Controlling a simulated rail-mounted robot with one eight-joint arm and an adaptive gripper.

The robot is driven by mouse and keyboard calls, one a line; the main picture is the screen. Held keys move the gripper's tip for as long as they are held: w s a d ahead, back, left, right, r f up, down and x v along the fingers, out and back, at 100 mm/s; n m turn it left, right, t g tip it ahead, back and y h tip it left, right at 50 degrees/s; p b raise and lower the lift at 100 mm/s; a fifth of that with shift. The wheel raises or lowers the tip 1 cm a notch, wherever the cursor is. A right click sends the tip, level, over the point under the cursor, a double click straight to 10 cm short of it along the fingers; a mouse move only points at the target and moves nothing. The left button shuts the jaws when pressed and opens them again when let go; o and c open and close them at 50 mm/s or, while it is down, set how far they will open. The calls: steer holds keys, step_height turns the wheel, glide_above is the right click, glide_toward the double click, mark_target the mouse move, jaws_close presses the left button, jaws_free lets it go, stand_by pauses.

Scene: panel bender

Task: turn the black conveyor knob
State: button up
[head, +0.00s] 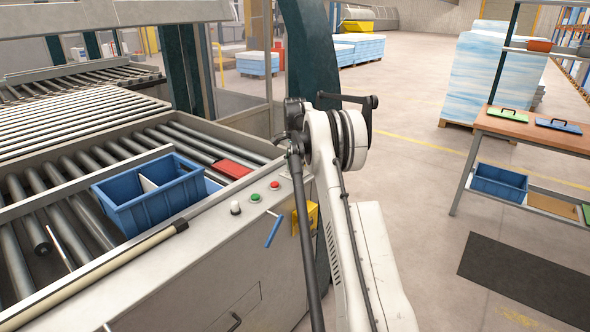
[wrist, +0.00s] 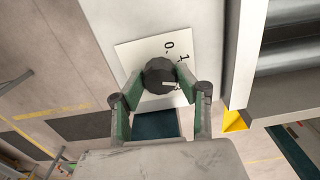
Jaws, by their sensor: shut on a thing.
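The black conveyor knob (wrist: 160,70) shows in the wrist view. It sits on a white plate (wrist: 130,55) printed with a 0 and a 1. A short pale mark shows on the knob's lower right, on the side nearer the gripper; which label it points to I cannot tell. My gripper (wrist: 159,82) has its two green-lined fingers on either side of the knob and is shut on it. In the head view my arm reaches the dark green upright, and the knob and fingertips are hidden.
In the head view a roller conveyor (head: 85,170) fills the left, with a blue bin (head: 150,205) and a red item (head: 234,169) on it. A blue lever (head: 273,231) sticks out of its side panel. A workbench (head: 540,136) stands right, with open floor between.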

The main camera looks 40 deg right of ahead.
mark_target(295, 167)
stand_by(0.3)
steer(key=o, duration=1.1)
steer(key=shift+r, duration=0.1)
step_height(295, 167, up, 12)
steer(key=shift+f, duration=0.1)
